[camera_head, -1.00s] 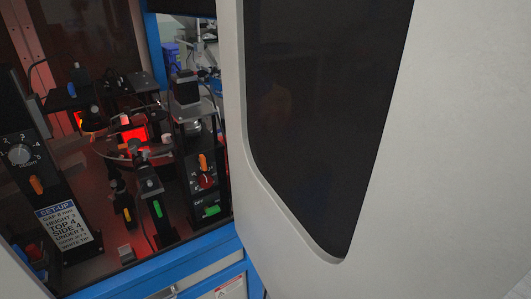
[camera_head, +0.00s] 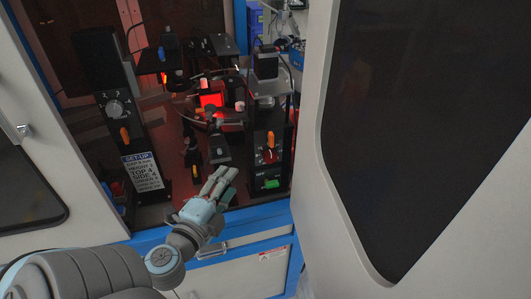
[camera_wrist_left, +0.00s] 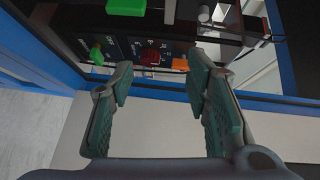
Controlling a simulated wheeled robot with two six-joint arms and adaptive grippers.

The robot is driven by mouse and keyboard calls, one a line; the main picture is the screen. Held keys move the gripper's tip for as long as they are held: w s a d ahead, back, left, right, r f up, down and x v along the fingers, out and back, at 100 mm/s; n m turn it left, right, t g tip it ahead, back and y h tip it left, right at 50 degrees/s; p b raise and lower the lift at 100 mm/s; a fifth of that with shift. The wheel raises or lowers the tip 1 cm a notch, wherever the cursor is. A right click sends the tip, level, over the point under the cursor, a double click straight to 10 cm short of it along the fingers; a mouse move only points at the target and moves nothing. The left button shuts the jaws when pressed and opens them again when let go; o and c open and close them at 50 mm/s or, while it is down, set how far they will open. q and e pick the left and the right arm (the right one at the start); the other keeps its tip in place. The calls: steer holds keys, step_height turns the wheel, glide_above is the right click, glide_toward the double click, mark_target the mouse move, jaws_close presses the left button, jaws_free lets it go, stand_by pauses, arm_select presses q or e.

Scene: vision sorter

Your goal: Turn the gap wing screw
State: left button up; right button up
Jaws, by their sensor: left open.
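My left gripper (camera_head: 222,178) reaches in from the lower left and is over the blue front rail of the machine. Its fingers point up into the open bay. In the left wrist view the gripper (camera_wrist_left: 158,70) is open, with nothing between its fingers. Beyond the fingertips is a dark control panel with a red knob (camera_wrist_left: 151,57) and an orange lever (camera_wrist_left: 180,64). I cannot single out the gap wing screw among the small dark parts around the red-lit station (camera_head: 210,100). My right gripper is not in view.
A set-up card (camera_head: 142,172) is on the left post, below a dial (camera_head: 114,109). The control panel's red knob (camera_head: 270,156) and green switch (camera_head: 271,184) are right of the gripper. A large grey door (camera_head: 318,150) bounds the right side. The blue rail (camera_head: 265,217) runs along the front.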

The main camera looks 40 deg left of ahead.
arm_select(q)
step_height(320, 180, up, 3)
steer(key=w+d+m+t+h, duration=0.2)
steer(key=d, duration=0.1)
steer(key=b, duration=0.2)
glide_toward(270, 142)
steer(key=w, duration=0.3)
steer(key=w+a, duration=0.1)
steer(key=w, duration=0.1)
steer(key=w+p, duration=0.1)
steer(key=w, duration=0.2)
steer(key=shift+w+a+r, duration=0.15)
steer(key=shift+a+r, duration=0.1)
steer(key=shift+w+d, duration=0.1)
steer(key=shift+w, duration=0.1)
steer(key=shift+s, duration=0.1)
